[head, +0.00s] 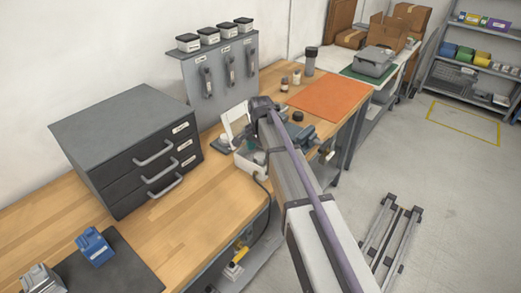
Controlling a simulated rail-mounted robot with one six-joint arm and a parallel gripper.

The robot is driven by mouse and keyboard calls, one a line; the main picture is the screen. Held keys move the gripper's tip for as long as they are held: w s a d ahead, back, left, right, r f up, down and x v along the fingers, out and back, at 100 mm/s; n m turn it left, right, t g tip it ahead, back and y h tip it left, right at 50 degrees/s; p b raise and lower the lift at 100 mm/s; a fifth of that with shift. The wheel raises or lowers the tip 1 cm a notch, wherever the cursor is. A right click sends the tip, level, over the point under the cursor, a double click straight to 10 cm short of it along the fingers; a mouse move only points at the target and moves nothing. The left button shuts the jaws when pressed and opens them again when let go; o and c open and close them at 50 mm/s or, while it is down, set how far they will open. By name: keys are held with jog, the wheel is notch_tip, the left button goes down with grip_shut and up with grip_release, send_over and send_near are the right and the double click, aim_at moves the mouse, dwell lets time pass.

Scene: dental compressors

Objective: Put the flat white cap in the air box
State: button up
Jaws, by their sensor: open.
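My arm reaches from the lower right over the bench, and its dark far joint sits above a cluster of small equipment. My gripper's fingers are hidden behind the arm. A white upright plate, perhaps a raised lid, stands just left of that joint. A white open container (244,164) with pale round contents sits below it, partly covered by my arm. I cannot tell whether either belongs to the air box. I cannot make out the flat white cap for certain.
A grey drawer cabinet (125,140) stands on the wooden bench (215,200) at left. A panel (221,85) with hanging tools and lidded jars stands behind.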

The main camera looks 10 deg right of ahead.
aim_at(261, 155)
notch_tip(261, 155, up, 10)
jog(key=p, duration=0.8)
jog(key=s+n, duration=1)
jog(key=s, duration=1.5)
jog(key=shift+s+f+b, duration=0.2)
jog(key=shift+f+b, duration=0.1)
jog(key=shift+f, duration=0.05)
jog(key=shift+c, duration=0.3)
